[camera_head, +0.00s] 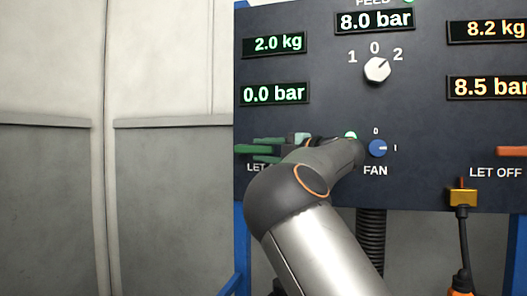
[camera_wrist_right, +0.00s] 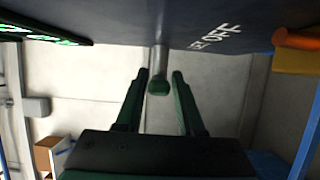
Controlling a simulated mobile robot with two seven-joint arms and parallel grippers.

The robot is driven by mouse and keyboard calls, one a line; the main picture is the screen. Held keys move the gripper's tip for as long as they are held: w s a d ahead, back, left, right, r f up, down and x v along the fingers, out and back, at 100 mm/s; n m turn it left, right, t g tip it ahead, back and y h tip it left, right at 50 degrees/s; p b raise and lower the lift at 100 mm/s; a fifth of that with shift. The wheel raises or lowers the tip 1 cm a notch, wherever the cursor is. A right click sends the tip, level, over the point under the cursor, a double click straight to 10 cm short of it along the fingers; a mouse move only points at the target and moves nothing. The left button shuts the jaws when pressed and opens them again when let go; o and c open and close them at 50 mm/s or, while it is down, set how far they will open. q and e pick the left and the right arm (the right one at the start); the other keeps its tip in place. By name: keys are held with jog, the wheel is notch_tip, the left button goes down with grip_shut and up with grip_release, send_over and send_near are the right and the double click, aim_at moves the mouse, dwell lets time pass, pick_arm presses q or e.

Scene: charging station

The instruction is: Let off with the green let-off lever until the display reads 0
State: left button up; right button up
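The green let-off lever (camera_head: 243,149) is at the left of the dark panel, above a partly hidden LET OFF label. It appears roughly level. The left displays read 2.0 kg (camera_head: 279,43) and 0.0 bar (camera_head: 275,93). My right gripper (camera_head: 262,150) is at this lever, its green fingers above and below it. In the right wrist view, the lever's green end (camera_wrist_right: 159,88) lies between the fingertips (camera_wrist_right: 160,76), with a gap on each side. The gripper is open. My right forearm hides part of the panel. My left gripper is not in view.
The panel (camera_head: 430,125) also has a feed knob (camera_head: 377,69), a blue fan knob (camera_head: 377,148) and an 8.0 bar display (camera_head: 375,21). On the right are 8.2 kg and 8.5 bar displays, an orange lever (camera_head: 512,151) and a yellow connector (camera_head: 462,196) with a hanging cable.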

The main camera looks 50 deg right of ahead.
jog(key=shift+o, duration=1.3)
jog(key=s+d, duration=0.1)
jog(key=s, duration=1.1)
jog(key=shift+s+p, duration=0.25)
jog(key=shift+p, duration=0.05)
jog(key=shift+f, duration=0.1)
